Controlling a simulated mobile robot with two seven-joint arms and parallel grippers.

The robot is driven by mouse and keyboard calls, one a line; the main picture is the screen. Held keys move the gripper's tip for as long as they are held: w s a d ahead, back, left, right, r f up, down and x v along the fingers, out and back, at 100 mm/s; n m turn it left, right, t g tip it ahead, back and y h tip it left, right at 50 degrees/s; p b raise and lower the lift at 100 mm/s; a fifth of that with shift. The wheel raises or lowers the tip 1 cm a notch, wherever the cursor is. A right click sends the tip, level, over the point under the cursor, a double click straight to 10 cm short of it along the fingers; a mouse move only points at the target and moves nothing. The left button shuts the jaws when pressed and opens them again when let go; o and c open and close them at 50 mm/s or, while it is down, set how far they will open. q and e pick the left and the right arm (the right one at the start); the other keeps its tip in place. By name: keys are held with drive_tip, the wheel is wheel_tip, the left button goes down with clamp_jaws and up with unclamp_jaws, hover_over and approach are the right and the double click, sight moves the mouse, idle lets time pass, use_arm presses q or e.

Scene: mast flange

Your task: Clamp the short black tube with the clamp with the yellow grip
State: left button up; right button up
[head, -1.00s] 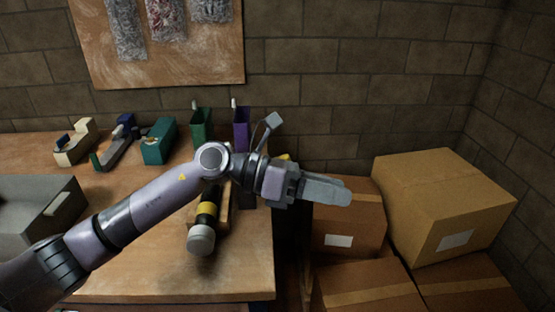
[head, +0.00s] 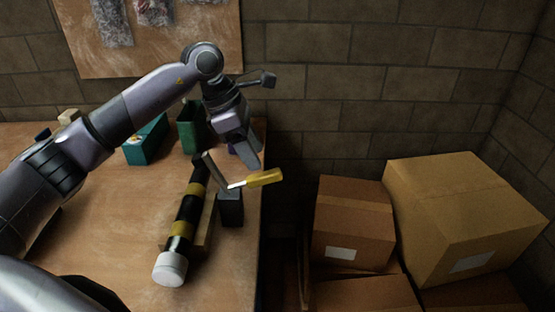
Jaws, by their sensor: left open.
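The short black tube (head: 187,209) has yellow bands and a white cap at its near end. It lies on a wooden support near the right edge of the workbench. The clamp (head: 230,208) is a dark block beside the tube's right side. Its lever with the yellow grip (head: 264,178) sticks out to the right, past the table edge. My left gripper (head: 249,160) is open and points down just above and behind the yellow grip, with nothing seen between its fingers. Whether it touches the grip cannot be told. My right gripper is not in view.
The workbench (head: 115,230) is mostly clear at the front. A teal box (head: 146,140) and a green holder (head: 189,128) stand at the back, partly behind my arm. Cardboard boxes (head: 352,225) are stacked right of the table, below a brick wall.

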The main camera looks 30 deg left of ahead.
sight(265, 173)
use_arm(q)
drive_tip(key=shift+w+d+f, duration=0.1)
drive_tip(key=shift+w, duration=0.05)
drive_tip(key=shift+p+x, duration=0.5)
drive_tip(key=shift+x, duration=2.85)
clamp_jaws()
